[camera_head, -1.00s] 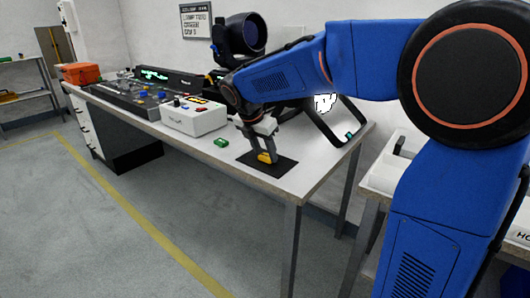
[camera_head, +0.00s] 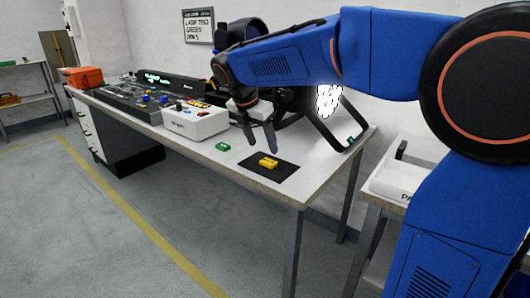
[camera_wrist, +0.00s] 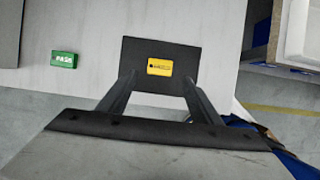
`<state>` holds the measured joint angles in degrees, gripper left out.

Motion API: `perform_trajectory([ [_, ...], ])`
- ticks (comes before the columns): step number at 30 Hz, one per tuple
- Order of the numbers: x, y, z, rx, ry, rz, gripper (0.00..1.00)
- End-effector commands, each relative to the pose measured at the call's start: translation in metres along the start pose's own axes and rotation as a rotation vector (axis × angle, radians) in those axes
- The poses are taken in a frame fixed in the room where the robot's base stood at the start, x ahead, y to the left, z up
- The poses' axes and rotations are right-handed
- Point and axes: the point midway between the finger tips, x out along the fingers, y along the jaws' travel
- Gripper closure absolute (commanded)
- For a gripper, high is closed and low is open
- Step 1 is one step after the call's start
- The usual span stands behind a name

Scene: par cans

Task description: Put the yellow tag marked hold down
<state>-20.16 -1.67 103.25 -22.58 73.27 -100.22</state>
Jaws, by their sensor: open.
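The yellow tag (camera_head: 268,162) lies on a black mat (camera_head: 283,172) near the front right of the table. In the wrist view the yellow tag (camera_wrist: 160,67) lies flat on the black mat (camera_wrist: 160,44), with dark marking too small to read surely. My gripper (camera_head: 261,148) is open and empty above the mat, apart from the tag. In the wrist view its two fingers (camera_wrist: 158,76) spread to either side, below the tag in the picture.
A green tag (camera_head: 223,146), which reads PASS in the wrist view (camera_wrist: 64,59), lies left of the mat. A white button box (camera_head: 196,122) and a mixing console (camera_head: 130,97) stand further left. A dark framed stand (camera_head: 335,125) is behind the mat. White bins are at right.

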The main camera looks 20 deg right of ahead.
Motion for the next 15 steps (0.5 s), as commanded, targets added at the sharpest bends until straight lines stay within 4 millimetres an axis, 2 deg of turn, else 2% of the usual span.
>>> perform_trajectory([
  [1,-0.010,0.001,0.000,-0.001,-0.001,0.004,0.42],
  [6,-0.035,0.001,0.000,0.000,-0.001,0.002,0.42],
  [10,-0.046,0.000,0.000,-0.001,-0.001,0.002,0.42],
  [15,-0.051,0.000,0.000,0.000,0.000,0.001,0.42],
])
